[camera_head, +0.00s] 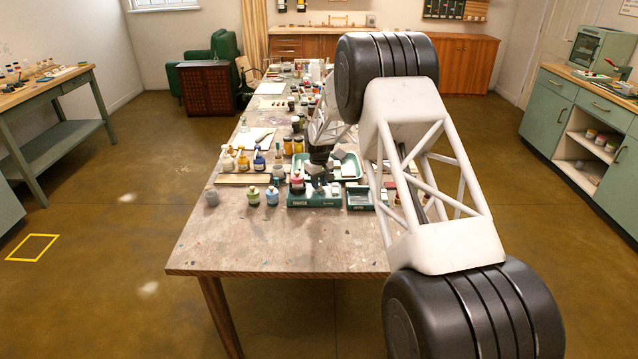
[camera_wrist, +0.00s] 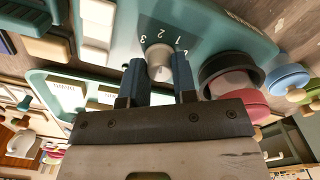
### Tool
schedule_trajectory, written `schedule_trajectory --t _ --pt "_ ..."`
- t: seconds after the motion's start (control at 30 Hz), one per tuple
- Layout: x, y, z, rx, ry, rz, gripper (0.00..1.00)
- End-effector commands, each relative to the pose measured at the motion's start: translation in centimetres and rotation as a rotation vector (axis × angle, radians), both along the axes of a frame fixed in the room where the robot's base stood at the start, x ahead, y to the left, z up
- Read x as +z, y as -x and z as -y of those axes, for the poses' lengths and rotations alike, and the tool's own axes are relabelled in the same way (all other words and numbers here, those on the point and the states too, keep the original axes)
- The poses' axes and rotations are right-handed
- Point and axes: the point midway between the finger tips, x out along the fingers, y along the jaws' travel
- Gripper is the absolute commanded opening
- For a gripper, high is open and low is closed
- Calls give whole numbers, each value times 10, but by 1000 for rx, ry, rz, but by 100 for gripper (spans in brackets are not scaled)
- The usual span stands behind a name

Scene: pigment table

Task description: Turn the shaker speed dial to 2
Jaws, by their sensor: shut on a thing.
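The shaker (camera_head: 315,200) is a teal box near the front of the long table. Its front also shows in the wrist view (camera_wrist: 215,25). The speed dial (camera_wrist: 159,60) is a pale round knob with printed numbers around it, among them 1, 2 and 3. My gripper (camera_wrist: 159,72) has its two dark blue fingers on either side of the dial and is shut on it. The fingers hide part of the dial's sides, and I cannot tell which number it points to. In the head view my arm hides part of the area around the gripper.
A black-rimmed round holder (camera_wrist: 232,72) stands close to the right finger in the wrist view. A teal tray (camera_wrist: 40,80) with pale blocks lies to the left. Small bottles (camera_head: 272,196) stand left of the shaker. The table's front left (camera_head: 235,240) is clear.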

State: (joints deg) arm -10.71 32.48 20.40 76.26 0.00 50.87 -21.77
Motion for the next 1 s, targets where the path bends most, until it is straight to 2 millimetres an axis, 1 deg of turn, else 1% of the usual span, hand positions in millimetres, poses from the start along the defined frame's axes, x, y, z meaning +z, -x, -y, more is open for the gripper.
schedule_trajectory --t 0.2,0.57,0.6,0.73,1.0 --pt "0 0 0 42 1 -1 3" --pt "0 0 0 45 1 -1 3" --pt "0 0 0 44 1 -1 31" --pt "0 0 0 44 1 -1 51" --pt "0 0 0 44 0 0 52"
